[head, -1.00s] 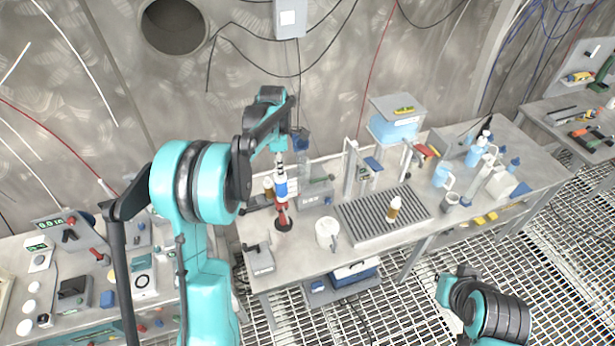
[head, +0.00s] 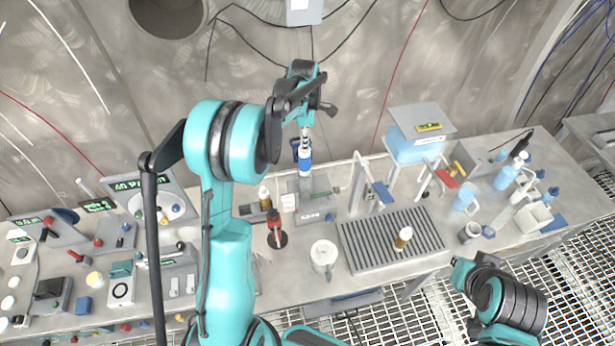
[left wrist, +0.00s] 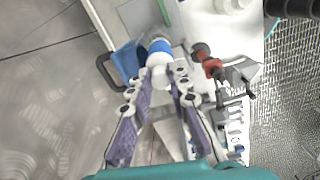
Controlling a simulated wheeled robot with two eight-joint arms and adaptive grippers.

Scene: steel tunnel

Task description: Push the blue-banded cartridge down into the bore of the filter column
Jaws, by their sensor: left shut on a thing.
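The blue-banded cartridge (head: 304,160) is white with a blue band and hangs roughly upright from my left gripper (head: 306,132). The gripper is shut on its upper end. In the left wrist view the two fingers (left wrist: 159,80) close around the white end of the cartridge (left wrist: 160,47); its far end is hard to make out. In the head view the cartridge appears in front of a grey block (head: 310,196) at the bench's back. I cannot clearly identify the filter column or see its bore. My right arm shows at lower right, but its gripper is out of view.
A red and dark stand (head: 276,228) and a white mug (head: 323,255) are in front. A blue container (left wrist: 127,61) is close beside the cartridge in the left wrist view.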

